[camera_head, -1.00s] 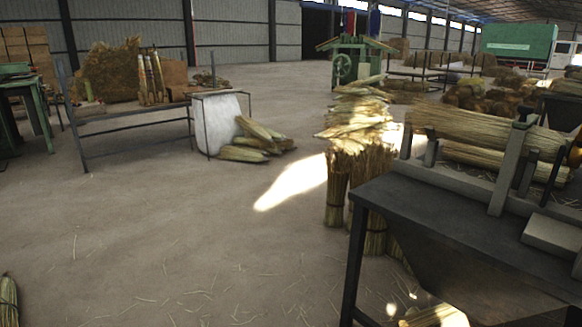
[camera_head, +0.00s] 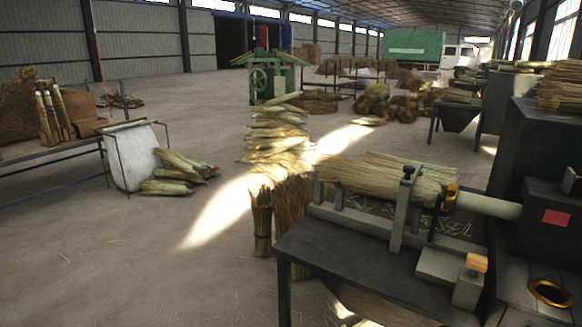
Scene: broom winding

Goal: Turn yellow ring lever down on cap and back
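A dark bench machine (camera_head: 335,258) stands at the right, with a bundle of broom straw (camera_head: 385,178) lying across it. A small yellow part (camera_head: 451,194) sits where the straw meets a pale cylinder (camera_head: 488,205); it is too small to tell whether it is the ring lever. A gold ring (camera_head: 551,292) lies on a dark surface at the lower right. I cannot tell which part is the cap. Neither of my grippers is in view.
An orange-topped grey block (camera_head: 470,282) is on the bench. Straw stacks (camera_head: 275,150) stand behind its left side. A dark cabinet with a red patch (camera_head: 557,217) is at the right edge. Open concrete floor (camera_head: 120,260) lies to the left.

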